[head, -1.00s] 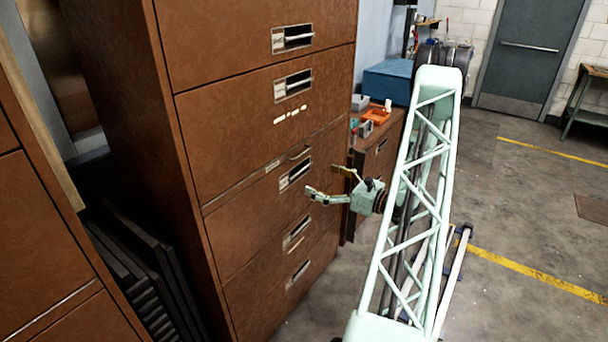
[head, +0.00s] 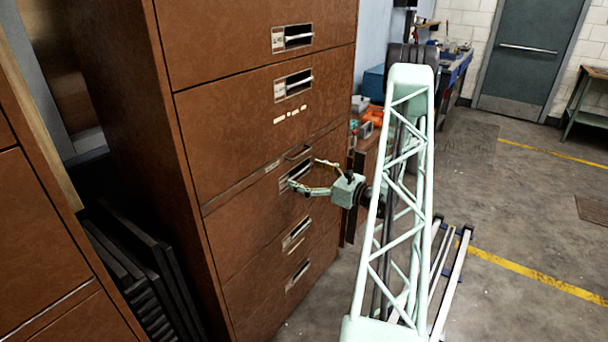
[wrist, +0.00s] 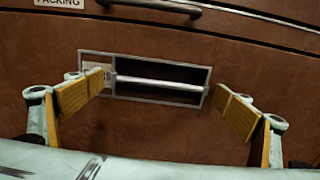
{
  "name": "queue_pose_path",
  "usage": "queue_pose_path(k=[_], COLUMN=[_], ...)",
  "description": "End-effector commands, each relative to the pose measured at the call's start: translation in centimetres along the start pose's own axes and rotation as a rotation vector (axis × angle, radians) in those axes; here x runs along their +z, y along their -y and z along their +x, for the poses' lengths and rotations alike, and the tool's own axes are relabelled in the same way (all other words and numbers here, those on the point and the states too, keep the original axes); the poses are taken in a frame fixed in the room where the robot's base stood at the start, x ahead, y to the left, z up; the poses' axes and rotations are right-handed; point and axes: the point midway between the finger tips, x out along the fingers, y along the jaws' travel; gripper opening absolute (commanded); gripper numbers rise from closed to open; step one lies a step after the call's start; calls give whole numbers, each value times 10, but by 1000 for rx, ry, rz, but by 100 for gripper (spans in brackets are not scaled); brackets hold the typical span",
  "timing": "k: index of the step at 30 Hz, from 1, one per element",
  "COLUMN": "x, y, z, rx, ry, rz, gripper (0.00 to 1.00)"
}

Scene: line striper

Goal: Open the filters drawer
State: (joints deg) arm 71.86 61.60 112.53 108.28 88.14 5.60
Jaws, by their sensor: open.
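The brown cabinet (head: 255,130) has stacked drawers with recessed bar handles. In the wrist view, a drawer front (wrist: 190,128) shows a framed recess with a pale bar handle (wrist: 160,84). Its label (wrist: 107,72) is mostly hidden behind the left finger; only a final "S" is readable. The drawer looks closed. My gripper (wrist: 160,92) is open, with yellow-padded fingers on either side of the bar and a gap between them. I cannot tell how far the tips are from the front. In the head view my gripper (head: 306,174) is beside this drawer.
Just above is a shallow drawer labelled "PACKING" with a protruding dark handle (wrist: 150,5). More drawer handles lie below, one being a lower handle (head: 296,233). A bench with orange and grey items (head: 371,116) stands behind my arm. Open floor (head: 500,215) lies to the right.

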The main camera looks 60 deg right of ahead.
Motion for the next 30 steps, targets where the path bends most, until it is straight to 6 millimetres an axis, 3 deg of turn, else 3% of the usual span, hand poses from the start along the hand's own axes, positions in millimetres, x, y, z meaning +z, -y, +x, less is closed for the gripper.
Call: queue_pose_path(k=[6, 16, 23, 30], x=[0, 0, 0, 0], y=[0, 0, 0, 0], z=[0, 0, -3, -19], rx=[0, 0, 0, -2], ry=[0, 0, 0, 0], rz=[0, 0, 0, 0], gripper=[94, 64, 63, 63])
